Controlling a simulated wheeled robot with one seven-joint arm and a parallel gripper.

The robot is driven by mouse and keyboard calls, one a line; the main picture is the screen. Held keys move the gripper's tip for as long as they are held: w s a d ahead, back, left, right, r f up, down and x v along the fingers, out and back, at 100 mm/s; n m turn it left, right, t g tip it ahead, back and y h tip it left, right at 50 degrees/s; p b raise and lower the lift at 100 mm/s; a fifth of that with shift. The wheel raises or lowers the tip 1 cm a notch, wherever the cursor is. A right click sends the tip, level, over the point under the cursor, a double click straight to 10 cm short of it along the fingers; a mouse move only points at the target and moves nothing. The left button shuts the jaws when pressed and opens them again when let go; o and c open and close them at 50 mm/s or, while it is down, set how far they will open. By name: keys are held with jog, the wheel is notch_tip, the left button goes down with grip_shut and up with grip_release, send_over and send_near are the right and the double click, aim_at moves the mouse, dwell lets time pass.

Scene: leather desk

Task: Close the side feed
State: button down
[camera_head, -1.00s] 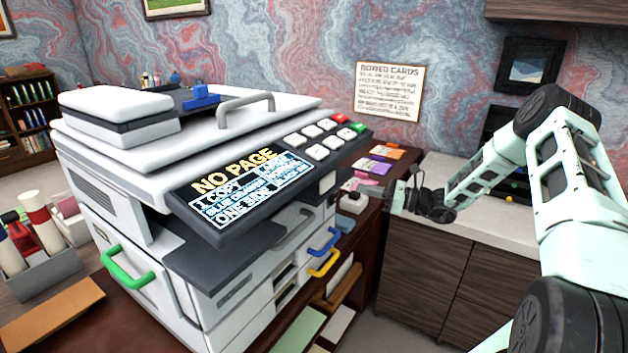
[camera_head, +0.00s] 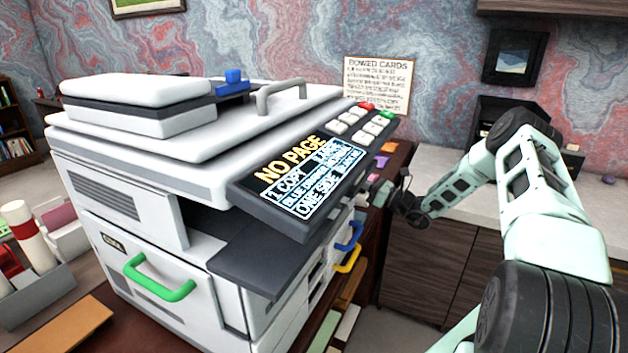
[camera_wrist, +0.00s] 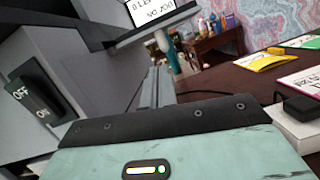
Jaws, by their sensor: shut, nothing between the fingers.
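A white copier (camera_head: 120,185) stands on a dark red desk. Its angled panel screen (camera_head: 318,178) reads "NO PAGE". A dark flat shelf (camera_head: 262,262) juts out under the panel. A green handle (camera_head: 158,283) is on one face; a blue handle (camera_head: 350,238) and a yellow handle (camera_head: 348,262) are on the right side. I cannot tell which part is the side feed. My gripper (camera_head: 378,194) is shut and empty beside the copier's right side, small and partly unclear. In the wrist view its fingers (camera_wrist: 158,88) point past a grey wall with an OFF/ON switch (camera_wrist: 38,97).
Coloured card packs (camera_head: 382,162) lie on the desk behind my gripper. In the wrist view, a black block (camera_wrist: 300,107) and a yellow card (camera_wrist: 262,61) lie at right. A light counter (camera_head: 450,175) stands behind the arm. A box of rolls (camera_head: 35,275) is at left.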

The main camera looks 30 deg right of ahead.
notch_tip(320, 180, down, 7)
jog(key=b, duration=0.6)
jog(key=w+a+r+p, duration=0.3)
jog(key=w+r, duration=0.3)
jog(key=w, duration=0.3)
jog(key=shift+w+a+r, duration=0.25)
jog(key=shift+a+r, duration=0.1)
jog(key=shift+a, duration=0.45)
jog(key=shift+d+n, duration=0.1)
jog(key=shift+n, duration=0.2)
jog(key=shift+w+d+r+n, duration=0.1)
jog(key=shift+w+r+n, duration=0.05)
jog(key=shift+r+n, duration=0.15)
